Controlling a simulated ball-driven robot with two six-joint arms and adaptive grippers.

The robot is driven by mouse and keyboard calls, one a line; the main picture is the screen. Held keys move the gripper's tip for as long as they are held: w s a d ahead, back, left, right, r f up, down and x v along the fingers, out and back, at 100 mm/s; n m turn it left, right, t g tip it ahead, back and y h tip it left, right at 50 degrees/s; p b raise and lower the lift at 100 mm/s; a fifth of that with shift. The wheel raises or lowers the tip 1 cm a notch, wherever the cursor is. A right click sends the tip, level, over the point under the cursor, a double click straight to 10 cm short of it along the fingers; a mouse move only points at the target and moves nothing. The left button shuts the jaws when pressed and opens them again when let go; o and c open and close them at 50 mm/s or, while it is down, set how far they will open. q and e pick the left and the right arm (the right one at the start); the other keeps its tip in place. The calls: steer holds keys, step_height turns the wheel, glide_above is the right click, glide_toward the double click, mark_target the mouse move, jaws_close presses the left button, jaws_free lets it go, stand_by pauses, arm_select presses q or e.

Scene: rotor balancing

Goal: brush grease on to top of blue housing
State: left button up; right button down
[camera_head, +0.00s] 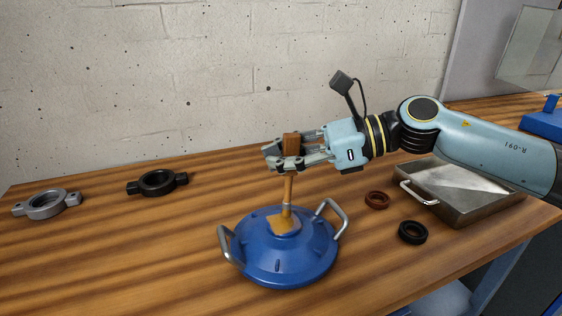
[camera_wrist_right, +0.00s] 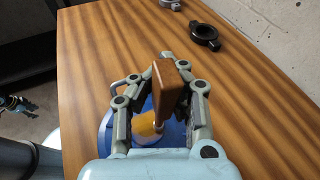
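The blue housing (camera_head: 270,258) is a round lid-like part with two metal handles, lying on the wooden table. My right gripper (camera_head: 287,157) is shut on the wooden handle of a brush (camera_head: 288,190), held upright above the housing. The brush's lower end meets a yellow-orange patch (camera_head: 284,224) on top of the housing; I cannot tell bristles from grease there. In the right wrist view the brush handle (camera_wrist_right: 160,88) sits between the fingers, with the blue housing (camera_wrist_right: 176,134) partly hidden beneath.
A grey ring bracket (camera_head: 46,206) and a black ring bracket (camera_head: 157,183) lie at left. A brown ring (camera_head: 377,200) and a black ring (camera_head: 412,232) lie right of the housing. A metal tray (camera_head: 474,208) stands farther right. The table's front left is clear.

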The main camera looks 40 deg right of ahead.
stand_by(0.3)
steer(key=shift+s+a+p, duration=0.2)
steer(key=shift+s+p, duration=0.2)
steer(key=shift+s, duration=0.35)
steer(key=shift+s+a+p, duration=0.2)
steer(key=shift+s+p, duration=0.15)
steer(key=shift+s, duration=0.4)
steer(key=shift+w, duration=0.1)
steer(key=shift+w+d+b, duration=0.2)
steer(key=shift+w+b, duration=0.4)
steer(key=shift+w, duration=0.1)
steer(key=shift+w+d+b, duration=0.15)
steer(key=shift+w+b, duration=0.45)
steer(key=shift+w, duration=0.1)
steer(key=shift+s+a+p, duration=0.2)
steer(key=shift+s+p, duration=0.2)
steer(key=shift+s, duration=0.35)
steer(key=shift+s+a+p, duration=0.15)
steer(key=shift+s+p, duration=0.25)
steer(key=shift+s, duration=0.3)
steer(key=shift+s, duration=0.1)
